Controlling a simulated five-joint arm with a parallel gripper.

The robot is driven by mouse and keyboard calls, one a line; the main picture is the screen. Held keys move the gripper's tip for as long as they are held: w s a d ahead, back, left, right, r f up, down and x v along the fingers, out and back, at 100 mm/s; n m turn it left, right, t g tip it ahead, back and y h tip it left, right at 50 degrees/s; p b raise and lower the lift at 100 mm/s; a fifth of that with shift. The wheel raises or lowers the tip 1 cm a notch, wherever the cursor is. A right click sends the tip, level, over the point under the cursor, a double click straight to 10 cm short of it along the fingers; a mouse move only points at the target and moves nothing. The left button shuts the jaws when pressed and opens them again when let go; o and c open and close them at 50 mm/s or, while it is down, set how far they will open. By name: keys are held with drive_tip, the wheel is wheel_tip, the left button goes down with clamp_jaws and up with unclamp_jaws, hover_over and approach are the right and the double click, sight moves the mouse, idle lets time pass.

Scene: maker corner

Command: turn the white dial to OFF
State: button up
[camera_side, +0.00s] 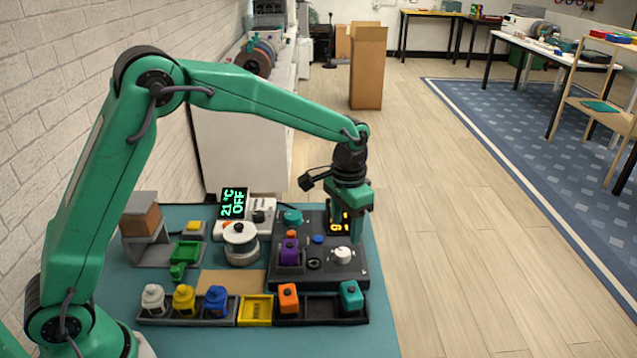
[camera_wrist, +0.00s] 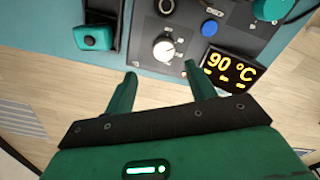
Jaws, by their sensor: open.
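The white dial (camera_side: 343,256) sits near the front right of a black panel (camera_side: 318,283). In the wrist view the dial (camera_wrist: 163,48) lies just beyond and between my fingertips, with small markings around it too small to read. My gripper (camera_side: 357,238) points down over the right side of the panel, above and behind the dial. It also shows in the wrist view (camera_wrist: 160,70), with its fingers apart and nothing between them. The panel's display (camera_wrist: 229,69) reads 90 °C in orange; in the side view my gripper partly hides it.
A blue button (camera_side: 318,239), a teal knob (camera_side: 292,216) and a purple block (camera_side: 290,251) are on the panel. A white device (camera_side: 262,226) behind left shows 21 °C OFF. A tray (camera_side: 322,310) with an orange and a teal block lies in front. Floor is right.

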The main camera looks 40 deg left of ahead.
sight(343, 253)
drive_tip(key=shift+f, duration=0.1)
drive_tip(key=shift+a+f, duration=0.15)
drive_tip(key=shift+f, duration=1.75)
drive_tip(key=shift+a+f, duration=0.1)
drive_tip(key=shift+f, duration=1.8)
drive_tip(key=c, duration=1)
